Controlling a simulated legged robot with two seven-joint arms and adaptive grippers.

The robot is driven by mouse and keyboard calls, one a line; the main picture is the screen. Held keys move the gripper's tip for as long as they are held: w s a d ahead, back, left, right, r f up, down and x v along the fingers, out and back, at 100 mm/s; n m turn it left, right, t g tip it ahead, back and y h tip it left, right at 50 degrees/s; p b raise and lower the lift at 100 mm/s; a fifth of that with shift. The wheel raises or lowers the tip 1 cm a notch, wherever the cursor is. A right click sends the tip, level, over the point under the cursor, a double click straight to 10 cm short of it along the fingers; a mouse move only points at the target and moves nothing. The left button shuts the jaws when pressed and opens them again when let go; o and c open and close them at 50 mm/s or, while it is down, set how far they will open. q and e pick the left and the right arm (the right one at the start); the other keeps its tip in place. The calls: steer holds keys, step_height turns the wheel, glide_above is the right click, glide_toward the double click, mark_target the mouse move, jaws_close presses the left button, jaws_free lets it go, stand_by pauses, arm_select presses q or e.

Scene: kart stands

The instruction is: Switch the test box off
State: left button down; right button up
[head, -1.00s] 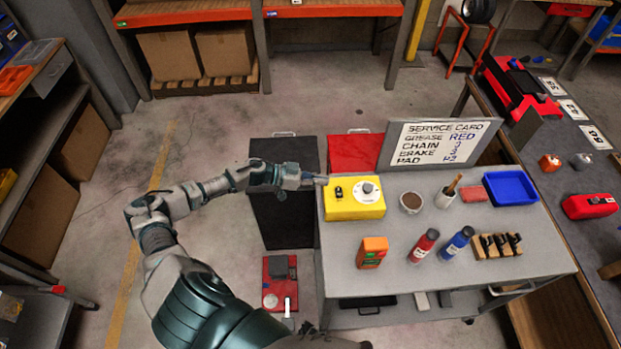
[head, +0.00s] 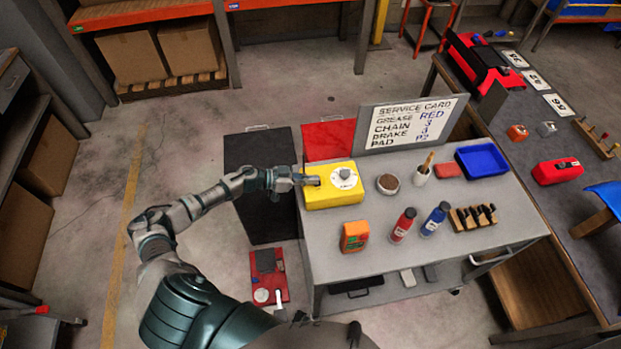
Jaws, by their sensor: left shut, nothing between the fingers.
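The test box is a yellow box (head: 333,200) at the back left corner of the grey cart top. On its top are a white round dial plate with a grey knob (head: 345,174) and, to the left, a small black switch that my gripper now hides. My left gripper (head: 314,181) is shut and empty. Its fingertips are over the left part of the box top, at the switch's place; I cannot tell whether they touch it. My right gripper is not in view.
On the cart top (head: 330,268) stand an orange box (head: 355,237), a red bottle (head: 403,225), a blue bottle (head: 435,219), a brown-filled bowl (head: 388,184), a cup (head: 422,175) and a blue tray (head: 482,162). A service card (head: 412,122) stands behind. Black and red cases flank the cart's back left.

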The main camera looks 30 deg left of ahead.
mark_target(311, 186)
arm_select(q)
steer(key=shift+s+d+f+m+p, duration=0.1)
steer(key=shift+s+f+m+p, duration=0.3)
steer(key=shift+m, duration=0.2)
steer(key=shift+f, duration=0.1)
steer(key=shift+r+p, duration=0.35)
step_height(311, 186, up, 4)
steer(key=p, duration=0.4)
steer(key=shift+w+r, duration=0.1)
steer(key=shift+r, duration=0.15)
steer(key=s+b+v, duration=0.1)
steer(key=b+v, duration=0.1)
steer(key=v, duration=0.7)
steer(key=shift+d+f, duration=0.1)
